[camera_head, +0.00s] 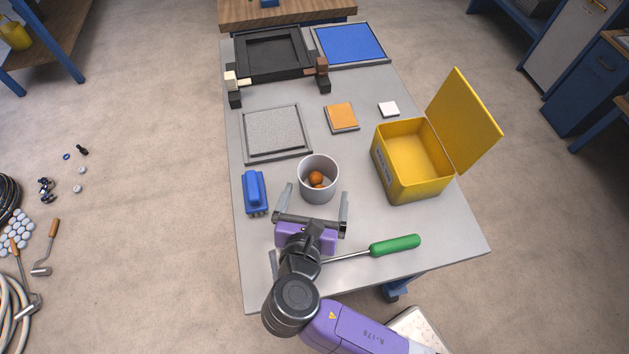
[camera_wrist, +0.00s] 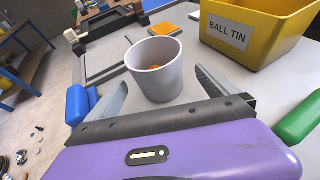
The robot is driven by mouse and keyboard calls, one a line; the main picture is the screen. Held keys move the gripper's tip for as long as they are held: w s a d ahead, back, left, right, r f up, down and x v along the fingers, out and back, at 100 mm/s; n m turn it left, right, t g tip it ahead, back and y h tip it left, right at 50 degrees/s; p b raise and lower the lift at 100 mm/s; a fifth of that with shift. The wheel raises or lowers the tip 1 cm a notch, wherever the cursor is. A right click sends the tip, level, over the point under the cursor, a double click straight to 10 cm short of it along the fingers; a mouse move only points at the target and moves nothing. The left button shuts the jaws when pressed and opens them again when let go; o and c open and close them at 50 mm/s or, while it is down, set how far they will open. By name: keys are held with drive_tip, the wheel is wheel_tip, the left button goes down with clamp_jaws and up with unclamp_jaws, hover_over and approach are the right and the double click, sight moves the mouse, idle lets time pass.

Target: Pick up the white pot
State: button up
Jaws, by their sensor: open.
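The white pot (camera_head: 319,190) stands upright on the grey table, with orange-brown balls inside it. In the wrist view the pot (camera_wrist: 158,78) is just ahead of my gripper, between the lines of its two fingers. My gripper (camera_head: 315,196) is open and empty, its fingers spread wider than the pot.
A blue brush-like block (camera_head: 254,191) lies left of the pot. A yellow box (camera_head: 405,171) with its lid open, labelled BALL TIN, stands right. A green-handled tool (camera_head: 395,245) lies by my gripper. A grey framed panel (camera_head: 276,133) and an orange pad (camera_head: 341,117) lie behind.

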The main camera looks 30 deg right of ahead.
sight(318, 179)
drive_tip(key=x, duration=0.6)
drive_tip(key=shift+w+a+f, duration=0.1)
drive_tip(key=shift+a+f, duration=0.1)
drive_tip(key=c, duration=1.5)
drive_tip(key=shift+o, duration=0.2)
drive_tip(key=shift+r, duration=0.15)
